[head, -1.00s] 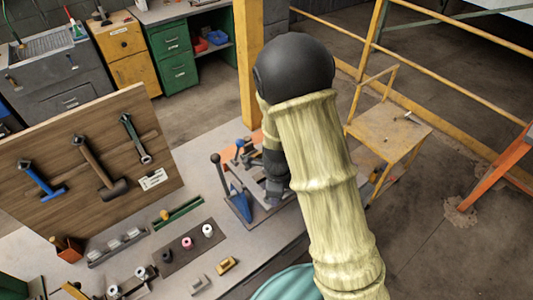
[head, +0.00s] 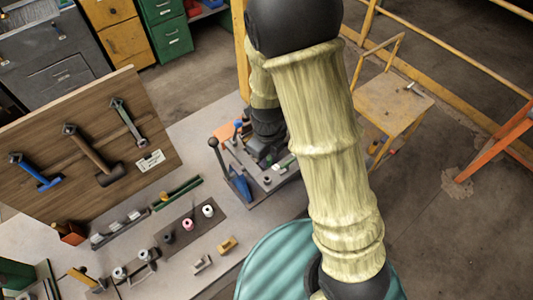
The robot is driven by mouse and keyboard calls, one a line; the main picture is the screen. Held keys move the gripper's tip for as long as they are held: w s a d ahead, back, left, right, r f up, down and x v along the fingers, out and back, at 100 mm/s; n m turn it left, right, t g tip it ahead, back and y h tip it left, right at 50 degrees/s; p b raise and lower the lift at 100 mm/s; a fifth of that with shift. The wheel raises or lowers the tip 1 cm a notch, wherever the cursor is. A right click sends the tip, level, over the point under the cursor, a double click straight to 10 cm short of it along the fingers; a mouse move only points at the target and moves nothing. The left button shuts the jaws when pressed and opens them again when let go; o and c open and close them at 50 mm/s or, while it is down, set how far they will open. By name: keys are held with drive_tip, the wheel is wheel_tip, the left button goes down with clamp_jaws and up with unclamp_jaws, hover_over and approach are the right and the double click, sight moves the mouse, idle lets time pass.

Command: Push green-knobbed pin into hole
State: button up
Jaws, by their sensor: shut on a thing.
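My gripper (head: 268,150) is dark and small in the head view, low over the grey fixture plate (head: 262,192) on the bench. My arm hides much of it. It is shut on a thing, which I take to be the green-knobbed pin. A small green patch (head: 285,162) beside the fingers looks like its knob. I cannot make out the pin's shaft or the hole, or how deep the pin is.
A black-knobbed lever (head: 215,146) and a blue part (head: 241,187) stand at the plate's left. A dark mat (head: 190,232) with several spools lies closer.

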sight(267, 167)
drive_tip(key=shift+w+f+b, duration=0.1)
drive_tip(key=shift+f+b, duration=2.8)
drive_tip(key=shift+f, duration=0.1)
drive_tip(key=shift+r+p, duration=0.3)
drive_tip(key=shift+p, duration=0.05)
drive_tip(key=shift+f, duration=0.15)
drive_tip(key=shift+f, duration=0.25)
drive_tip(key=shift+f+b, duration=0.95)
drive_tip(key=shift+f, duration=0.75)
drive_tip(key=shift+f, duration=0.1)
